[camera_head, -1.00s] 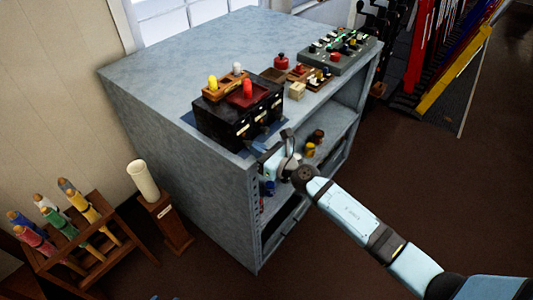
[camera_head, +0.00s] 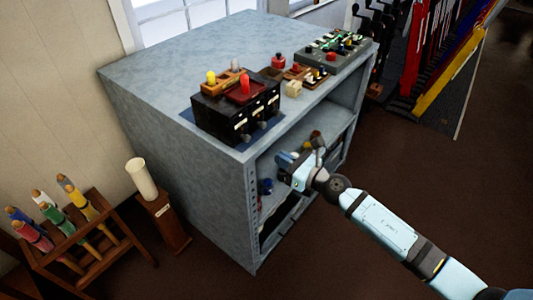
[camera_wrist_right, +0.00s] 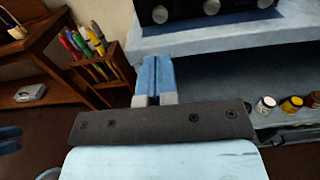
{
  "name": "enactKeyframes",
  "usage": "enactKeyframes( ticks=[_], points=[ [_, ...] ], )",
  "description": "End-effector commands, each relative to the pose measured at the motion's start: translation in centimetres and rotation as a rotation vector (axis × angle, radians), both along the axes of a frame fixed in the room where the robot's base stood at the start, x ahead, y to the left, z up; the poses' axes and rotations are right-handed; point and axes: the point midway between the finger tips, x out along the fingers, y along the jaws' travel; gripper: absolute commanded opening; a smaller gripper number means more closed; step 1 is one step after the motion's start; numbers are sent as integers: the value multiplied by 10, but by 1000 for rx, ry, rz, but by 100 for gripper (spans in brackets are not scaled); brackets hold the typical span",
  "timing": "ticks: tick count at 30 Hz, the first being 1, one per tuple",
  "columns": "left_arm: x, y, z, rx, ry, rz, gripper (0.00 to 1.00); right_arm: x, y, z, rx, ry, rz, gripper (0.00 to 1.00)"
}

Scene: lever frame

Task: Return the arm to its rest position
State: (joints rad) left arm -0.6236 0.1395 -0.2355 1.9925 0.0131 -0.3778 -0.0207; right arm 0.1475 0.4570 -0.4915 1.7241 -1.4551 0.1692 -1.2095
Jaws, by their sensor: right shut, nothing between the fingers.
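My right arm (camera_head: 385,226) reaches in from the lower right in the head view. Its gripper (camera_head: 284,160) is in front of the grey cabinet's open shelf side, apart from the black box (camera_head: 222,120) on the cabinet top. In the right wrist view the two blue fingers (camera_wrist_right: 155,78) are together with nothing between them. They point toward the cabinet edge, below the black box with its round knobs (camera_wrist_right: 211,7). My left gripper does not show in the head view.
The grey cabinet (camera_head: 200,183) fills the middle, with small jars (camera_wrist_right: 291,104) on its shelf. A control panel (camera_head: 332,50) stands on top at the back right. A rack of coloured rolls (camera_head: 88,262) and a wooden post (camera_head: 168,222) stand left. Floor at right is clear.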

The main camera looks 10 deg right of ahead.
Motion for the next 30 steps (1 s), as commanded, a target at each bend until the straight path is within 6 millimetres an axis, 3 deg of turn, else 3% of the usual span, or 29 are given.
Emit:
enactKeyframes(
  ticks=[6,17,20,23,30],
  points=[
    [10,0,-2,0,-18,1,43,-26,-20,-2,-1,1,0,0],
    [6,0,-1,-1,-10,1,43,-36,-23,0,62,40,-12,0],
    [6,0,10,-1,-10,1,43,-52,-20,-1,282,183,-56,0],
    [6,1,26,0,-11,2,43,-80,-21,-7,681,437,-148,0],
    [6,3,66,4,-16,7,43,-177,-31,-52,1849,1098,-520,0]
  ],
)
